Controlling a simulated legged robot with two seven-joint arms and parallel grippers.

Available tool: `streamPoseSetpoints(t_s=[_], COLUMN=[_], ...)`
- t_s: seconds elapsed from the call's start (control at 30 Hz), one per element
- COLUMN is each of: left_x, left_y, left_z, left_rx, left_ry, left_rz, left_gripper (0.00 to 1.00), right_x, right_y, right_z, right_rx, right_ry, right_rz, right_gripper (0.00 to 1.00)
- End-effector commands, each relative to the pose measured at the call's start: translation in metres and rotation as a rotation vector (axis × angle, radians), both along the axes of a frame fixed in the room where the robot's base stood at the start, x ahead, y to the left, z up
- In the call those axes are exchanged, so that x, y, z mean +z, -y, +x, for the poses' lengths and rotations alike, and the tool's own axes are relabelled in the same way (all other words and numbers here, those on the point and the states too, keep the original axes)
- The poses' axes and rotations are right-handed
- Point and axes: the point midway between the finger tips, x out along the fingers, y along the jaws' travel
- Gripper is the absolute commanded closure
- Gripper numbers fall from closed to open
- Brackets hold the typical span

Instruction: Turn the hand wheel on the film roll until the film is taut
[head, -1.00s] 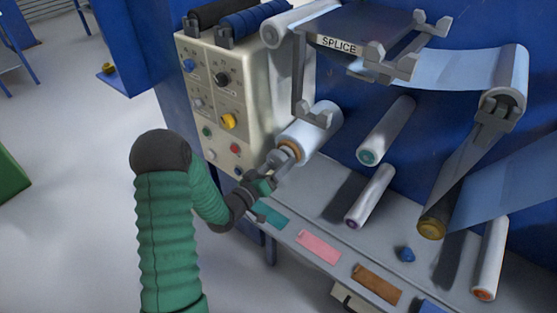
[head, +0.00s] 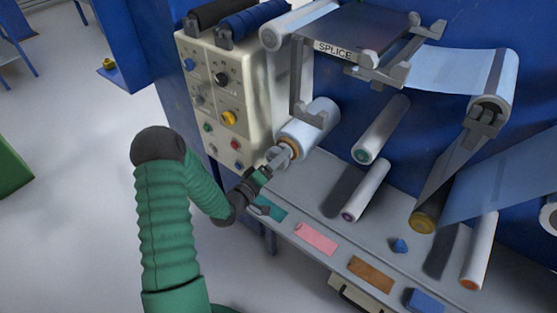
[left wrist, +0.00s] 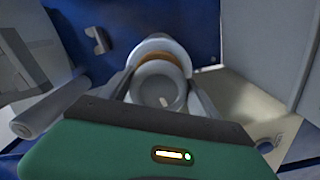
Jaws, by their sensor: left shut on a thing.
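The film roll (head: 310,130) is a white roll with an orange ring, sticking out beside the control box below the splice table. The grey hand wheel (head: 278,158) is on its near end. In the left wrist view the wheel (left wrist: 160,85) is a round grey cup in front of the orange ring, between my fingers. My left gripper (head: 273,162) is shut on the wheel, with one finger on each side of it in the left wrist view (left wrist: 160,92). Pale blue film (head: 455,72) runs from the splice table over a roller at right. My right gripper is not in view.
The beige control box (head: 222,130) with knobs stands just left of the roll. Below lies a grey shelf (head: 310,205) with coloured labels, a blue piece (head: 400,245) and white rollers (head: 365,190) above it. Open floor (head: 70,240) lies at left.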

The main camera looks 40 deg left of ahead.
Motion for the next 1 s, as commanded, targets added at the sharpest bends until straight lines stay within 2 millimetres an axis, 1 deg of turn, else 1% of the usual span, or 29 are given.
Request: streamPoseSetpoints(t_s=[0.03, 0.27, 0.3, 0.43, 0.77, 0.87, 0.97, 1.0], left_x=[-0.002, -0.002, -0.002, -0.002, -0.001, -0.001, -0.001, -0.001], left_y=[-0.003, -0.003, -0.003, -0.002, -0.001, -0.002, -0.004, -0.005], left_z=[-0.001, -0.001, -0.001, -0.001, -0.002, -0.013, -0.035, -0.047], left_rx=[0.006, 0.007, 0.008, 0.005, 0.002, 0.004, 0.006, 0.007], left_ry=[-0.004, -0.004, -0.004, -0.003, -0.002, -0.002, -0.005, -0.004], left_rz=[-0.001, 0.0, 0.0, 0.0, 0.001, 0.0, -0.001, -0.001], left_gripper=[0.7, 0.7, 0.25, 0.08, 0.07, 0.07, 0.07, 0.07], right_x=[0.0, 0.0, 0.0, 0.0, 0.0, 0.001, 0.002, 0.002], right_y=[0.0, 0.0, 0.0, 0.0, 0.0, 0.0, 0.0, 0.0], right_z=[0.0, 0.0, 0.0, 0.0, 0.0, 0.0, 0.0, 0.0], right_rx=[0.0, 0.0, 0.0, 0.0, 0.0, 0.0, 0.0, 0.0], right_ry=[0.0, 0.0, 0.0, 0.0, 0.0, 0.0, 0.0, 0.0], right_rz=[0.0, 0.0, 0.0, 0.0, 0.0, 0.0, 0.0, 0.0], right_gripper=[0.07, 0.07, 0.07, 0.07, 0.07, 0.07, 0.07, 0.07])
